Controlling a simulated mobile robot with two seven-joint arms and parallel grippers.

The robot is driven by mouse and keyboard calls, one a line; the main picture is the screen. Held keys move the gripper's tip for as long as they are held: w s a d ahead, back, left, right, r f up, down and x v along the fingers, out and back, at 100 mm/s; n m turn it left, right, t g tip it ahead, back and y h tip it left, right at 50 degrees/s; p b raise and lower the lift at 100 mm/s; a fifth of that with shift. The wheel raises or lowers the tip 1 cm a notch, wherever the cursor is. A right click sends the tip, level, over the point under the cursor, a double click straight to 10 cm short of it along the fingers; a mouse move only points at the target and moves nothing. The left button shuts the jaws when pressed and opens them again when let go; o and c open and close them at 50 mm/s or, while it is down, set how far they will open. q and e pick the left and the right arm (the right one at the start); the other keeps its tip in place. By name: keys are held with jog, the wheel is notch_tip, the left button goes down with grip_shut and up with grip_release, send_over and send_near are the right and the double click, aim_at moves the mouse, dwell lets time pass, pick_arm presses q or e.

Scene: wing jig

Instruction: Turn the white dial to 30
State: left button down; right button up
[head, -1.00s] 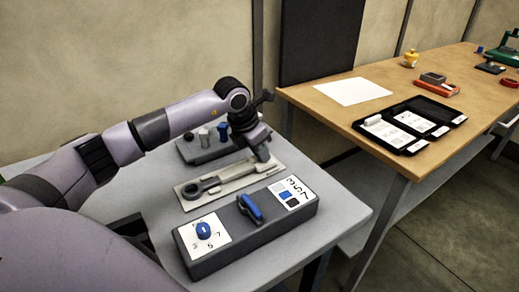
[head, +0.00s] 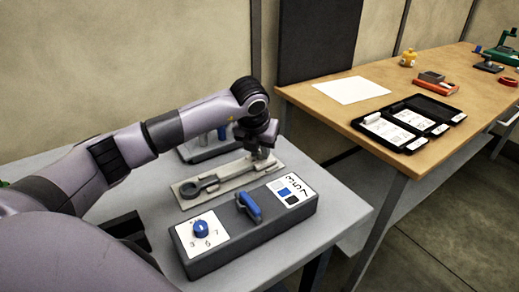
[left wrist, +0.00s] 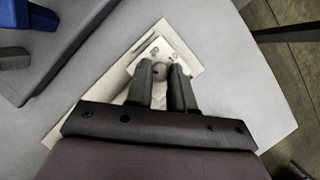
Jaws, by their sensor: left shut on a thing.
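My left gripper (head: 262,153) is over the right end of a pale plate (head: 222,180) on the grey table. In the left wrist view the gripper (left wrist: 161,78) points at a white card, its fingers shut on a small round knob (left wrist: 159,70) that looks pale grey in shade. This seems to be the white dial. The fingers and hand hide much of it, and I cannot read its scale or setting. My right gripper is not in view.
A dark grey box (head: 252,238) with a blue dial (head: 201,229) and a blue lever (head: 249,206) stands in front of the plate. Behind the plate is another grey block (head: 205,151). A wooden table with a black case (head: 389,148) is at the right.

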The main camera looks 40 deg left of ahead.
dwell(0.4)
pick_arm(q)
jog(key=c, duration=1)
grip_release()
jog(key=shift+r, duration=0.1)
jog(key=v, duration=0.7)
jog(key=shift+d, duration=0.1)
